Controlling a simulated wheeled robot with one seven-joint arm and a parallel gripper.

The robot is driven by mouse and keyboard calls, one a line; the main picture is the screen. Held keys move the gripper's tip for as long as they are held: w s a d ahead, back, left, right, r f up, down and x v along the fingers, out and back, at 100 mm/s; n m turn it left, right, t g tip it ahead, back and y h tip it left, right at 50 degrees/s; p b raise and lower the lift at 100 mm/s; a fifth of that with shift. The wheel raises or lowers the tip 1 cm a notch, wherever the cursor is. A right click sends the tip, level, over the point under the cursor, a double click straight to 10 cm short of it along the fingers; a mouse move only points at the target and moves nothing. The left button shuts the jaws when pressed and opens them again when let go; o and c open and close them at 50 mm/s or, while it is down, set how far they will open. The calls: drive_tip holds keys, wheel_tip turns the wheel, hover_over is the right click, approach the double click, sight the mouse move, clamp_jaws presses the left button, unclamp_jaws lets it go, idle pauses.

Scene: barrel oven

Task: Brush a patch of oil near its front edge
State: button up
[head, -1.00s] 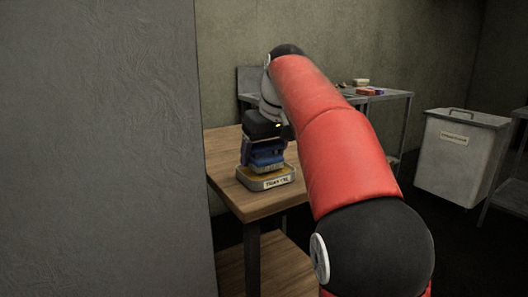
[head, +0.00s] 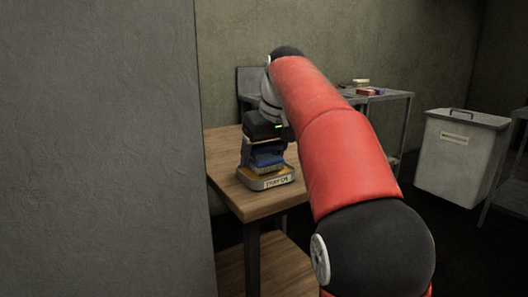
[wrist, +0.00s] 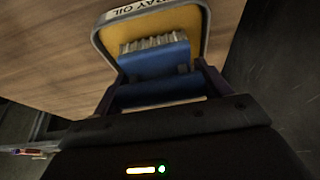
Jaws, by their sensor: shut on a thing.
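My gripper (head: 265,150) points down over the oil tray and is shut on a blue brush (wrist: 155,60). The brush has pale grey bristles, which face the tray. The oil tray (wrist: 207,28) is shallow, with a grey rim, a yellow-orange inside and a white label on its front that ends in "AY OIL". In the head view the tray (head: 287,180) sits on the wooden table, with the brush (head: 267,160) above its inside. I cannot tell whether the bristles touch the oil.
The wooden table (head: 240,204) has bare room left of and in front of the tray. A large grey wall or panel (head: 105,150) fills the left of the head view. Behind stand a metal side table (head: 397,103) with small items and a lidded grey bin (head: 455,160).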

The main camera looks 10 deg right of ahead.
drive_tip(key=shift+f, duration=0.45)
idle(1.4)
wheel_tip(320, 180, up, 7)
drive_tip(key=p, duration=0.7)
drive_tip(key=shift+r+p, duration=0.15)
drive_tip(key=shift+p, duration=0.25)
idle(0.3)
